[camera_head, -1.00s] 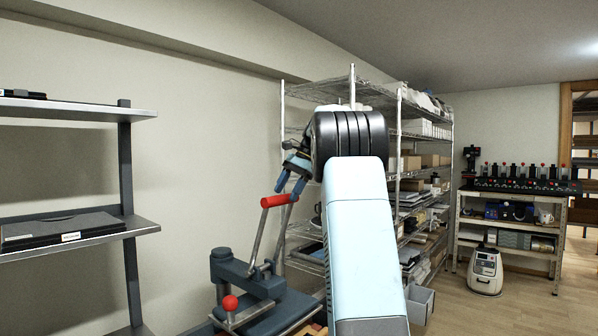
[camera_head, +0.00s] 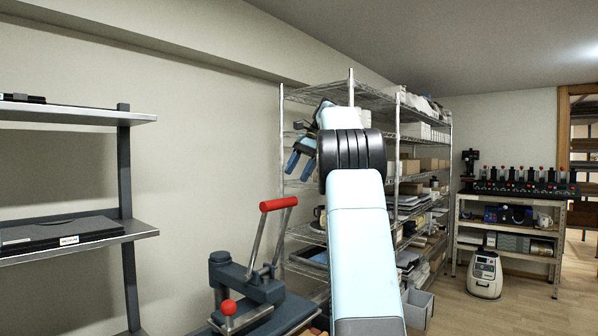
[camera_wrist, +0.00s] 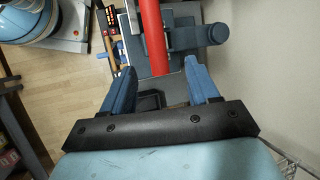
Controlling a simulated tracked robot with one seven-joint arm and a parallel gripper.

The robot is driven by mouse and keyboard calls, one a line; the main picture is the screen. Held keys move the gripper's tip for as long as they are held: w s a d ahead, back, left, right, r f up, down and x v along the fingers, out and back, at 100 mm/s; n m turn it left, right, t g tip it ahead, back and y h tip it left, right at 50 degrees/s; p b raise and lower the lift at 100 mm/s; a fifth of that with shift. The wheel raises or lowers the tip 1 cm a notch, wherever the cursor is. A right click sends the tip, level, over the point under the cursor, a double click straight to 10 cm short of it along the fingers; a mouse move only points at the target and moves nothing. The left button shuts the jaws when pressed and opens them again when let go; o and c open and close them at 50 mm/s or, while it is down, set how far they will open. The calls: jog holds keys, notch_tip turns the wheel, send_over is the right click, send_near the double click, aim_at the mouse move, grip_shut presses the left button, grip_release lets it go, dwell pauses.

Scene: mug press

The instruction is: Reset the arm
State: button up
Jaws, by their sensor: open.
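My gripper (camera_head: 299,163) is open and empty, with its blue fingers pointing down in the head view. It is in the air above and to the right of the press's red handle (camera_head: 278,203). The grey press (camera_head: 247,285) stands low in the picture with its handle raised. In the wrist view, my gripper's two blue fingers (camera_wrist: 158,88) are spread apart. The red handle (camera_wrist: 152,35) shows beyond and between them, with a gap to both fingers. My light blue arm reaches up through the middle of the head view and hides part of the shelves.
A wire rack (camera_head: 350,92) with boxes stands behind my arm. A grey two-level shelf (camera_head: 125,190) is at the left. A bench (camera_head: 510,225) with several machines stands at the far right, with a white machine (camera_head: 484,274) on the floor. Floor at the lower right is clear.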

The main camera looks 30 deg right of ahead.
dwell(0.4)
jog(key=s+a+f+n+t+h, duration=0.1)
jog(key=s+a+f+n+h, duration=0.15)
jog(key=s+a, duration=0.6)
jog(key=s+a+f+n+h, duration=0.1)
jog(key=s+a+n, duration=0.2)
jog(key=s+a, duration=0.6)
jog(key=s+a+f+n+t+h, duration=0.1)
jog(key=s+a+f+n, duration=0.3)
jog(key=s+f, duration=0.5)
jog(key=s+a+f+n+t+h, duration=0.1)
jog(key=s+a+f+n, duration=0.3)
jog(key=s+f, duration=0.5)
jog(key=shift+s+f+t, duration=0.25)
jog(key=shift+s+t, duration=0.25)
jog(key=shift+s, duration=0.45)
